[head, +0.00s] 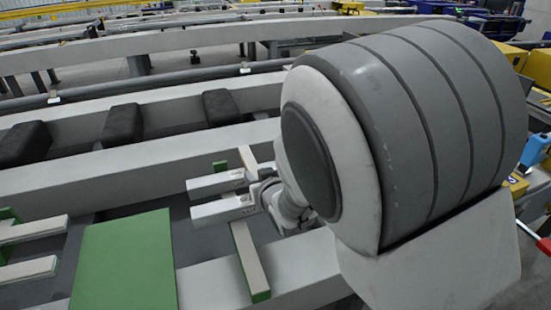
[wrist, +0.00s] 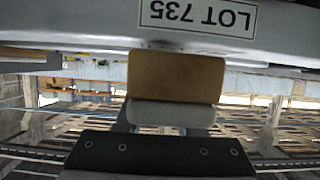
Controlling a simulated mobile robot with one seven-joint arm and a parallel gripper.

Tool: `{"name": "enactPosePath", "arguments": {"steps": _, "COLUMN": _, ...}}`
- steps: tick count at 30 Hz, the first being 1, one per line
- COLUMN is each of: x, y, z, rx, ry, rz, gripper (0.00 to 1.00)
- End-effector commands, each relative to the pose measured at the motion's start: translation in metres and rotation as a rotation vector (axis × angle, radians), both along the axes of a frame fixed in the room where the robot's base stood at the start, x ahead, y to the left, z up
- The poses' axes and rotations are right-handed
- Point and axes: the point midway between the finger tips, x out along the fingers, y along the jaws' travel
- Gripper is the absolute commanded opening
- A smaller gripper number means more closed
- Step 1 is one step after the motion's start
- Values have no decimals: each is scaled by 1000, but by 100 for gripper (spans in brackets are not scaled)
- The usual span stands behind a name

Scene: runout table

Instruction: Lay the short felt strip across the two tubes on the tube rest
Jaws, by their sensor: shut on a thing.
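In the head view my gripper (head: 262,193) is at the inner end of two pale square-ended tubes (head: 222,211), which lie parallel on a rest with pale, green-ended crosspieces (head: 250,262). In the wrist view a tan block (wrist: 176,76), apparently the short felt strip, sits at my jaws. My gripper is shut on it. A grey surface with an upside-down LOT 735 label (wrist: 198,15) spans the top of the wrist view, just beyond the tan block. I cannot tell if they touch. My arm hides the strip and the right part of the tubes in the head view.
A flat green panel (head: 125,262) lies left of the tubes. Another pair of pale bars (head: 30,270) is at the far left. Several dark blocks (head: 122,124) sit between long pale beams (head: 150,152) behind. My large grey arm link fills the right.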

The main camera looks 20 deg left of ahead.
Motion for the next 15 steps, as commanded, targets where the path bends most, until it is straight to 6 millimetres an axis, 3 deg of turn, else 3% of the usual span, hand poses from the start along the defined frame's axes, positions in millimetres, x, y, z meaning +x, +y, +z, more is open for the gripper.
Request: {"name": "enactPosePath", "arguments": {"steps": 15, "x": 0, "y": 0, "z": -10, "rx": 1, "ry": 0, "rz": 0, "gripper": 0}}
